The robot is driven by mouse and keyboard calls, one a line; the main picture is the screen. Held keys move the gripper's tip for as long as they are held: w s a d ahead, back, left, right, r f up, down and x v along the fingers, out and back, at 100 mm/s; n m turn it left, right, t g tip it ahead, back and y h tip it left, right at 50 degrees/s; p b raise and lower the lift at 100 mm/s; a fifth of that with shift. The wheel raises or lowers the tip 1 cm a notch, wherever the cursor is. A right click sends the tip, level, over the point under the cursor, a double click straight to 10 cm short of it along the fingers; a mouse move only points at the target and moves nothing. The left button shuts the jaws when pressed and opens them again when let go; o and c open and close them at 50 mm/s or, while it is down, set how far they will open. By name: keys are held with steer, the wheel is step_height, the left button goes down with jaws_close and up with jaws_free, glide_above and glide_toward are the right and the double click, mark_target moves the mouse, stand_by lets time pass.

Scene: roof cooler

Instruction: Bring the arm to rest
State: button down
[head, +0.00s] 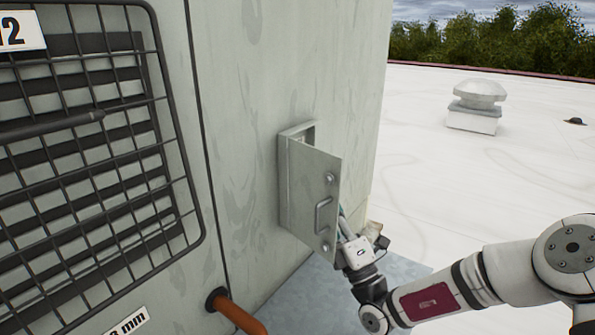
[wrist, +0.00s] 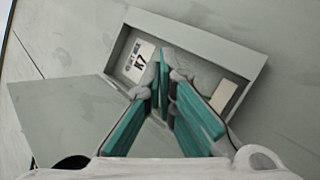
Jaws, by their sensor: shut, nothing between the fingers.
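My gripper (head: 345,228) is beside the open door of a small wall box, in the head view. The door hides part of its fingers. In the wrist view my gripper (wrist: 163,75) shows teal finger pads drawn together, with nothing held. The fingers point toward the open box (wrist: 232,95), which has a pale label and a small light tag inside. The grey door (head: 312,195) stands swung out from the box, with a handle and round fasteners on its face. It is also at the left in the wrist view (wrist: 65,115). I cannot tell if fingers touch the box.
The box is on the side of a large grey cooler unit (head: 245,110). A black wire grille (head: 95,150) covers its louvres at the left. An orange-brown pipe (head: 238,314) sticks out low down. A white roof vent (head: 474,105) stands far right; open white roof lies around it.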

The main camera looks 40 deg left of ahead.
steer(key=shift+w+d, duration=0.1)
steer(key=shift+d, duration=0.8)
